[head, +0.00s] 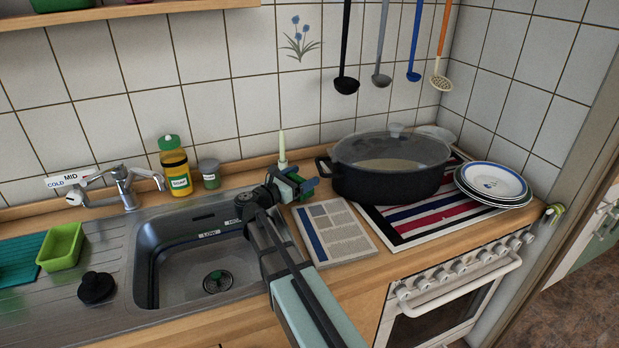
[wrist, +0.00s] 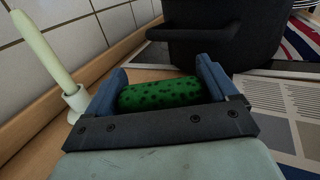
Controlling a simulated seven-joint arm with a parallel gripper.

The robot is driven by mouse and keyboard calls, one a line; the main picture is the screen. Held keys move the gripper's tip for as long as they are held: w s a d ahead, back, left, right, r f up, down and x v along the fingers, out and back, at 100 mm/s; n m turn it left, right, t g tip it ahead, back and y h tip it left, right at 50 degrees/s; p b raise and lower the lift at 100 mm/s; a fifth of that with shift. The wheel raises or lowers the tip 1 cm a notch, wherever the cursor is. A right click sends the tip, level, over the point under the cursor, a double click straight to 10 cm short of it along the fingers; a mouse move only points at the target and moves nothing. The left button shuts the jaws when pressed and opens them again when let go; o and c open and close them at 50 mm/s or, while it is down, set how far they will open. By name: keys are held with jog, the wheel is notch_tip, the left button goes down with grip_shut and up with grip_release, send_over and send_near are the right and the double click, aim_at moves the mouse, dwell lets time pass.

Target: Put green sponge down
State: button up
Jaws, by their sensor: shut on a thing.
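The green sponge (wrist: 160,93) has dark spots and sits between the two blue fingers of my gripper (wrist: 162,88) in the wrist view. My gripper is shut on it. In the head view my gripper (head: 295,184) is over the wooden counter (head: 235,178), between the sink's right edge and the black pot. Only a small bit of green shows there, mostly hidden by the fingers. I cannot tell whether the sponge touches the counter.
A pale candle in a white holder (head: 282,150) stands just behind my gripper. The large black pot (head: 390,182) is close on the right. A printed booklet (head: 335,235) lies in front of the pot. The sink (head: 210,265) is left, with a soap bottle (head: 177,170) and small jar (head: 210,175) behind.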

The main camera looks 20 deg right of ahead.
jog(key=shift+w+d+f, duration=0.2)
jog(key=shift+w+d, duration=0.05)
jog(key=shift+d, duration=0.3)
jog(key=shift+w+d+f, duration=0.2)
jog(key=shift+d, duration=0.4)
jog(key=shift+w+d+f, duration=0.2)
jog(key=shift+w+d, duration=0.05)
jog(key=shift+d, duration=0.3)
jog(key=shift+f, duration=0.15)
jog(key=shift+f, duration=0.15)
jog(key=o, duration=0.9)
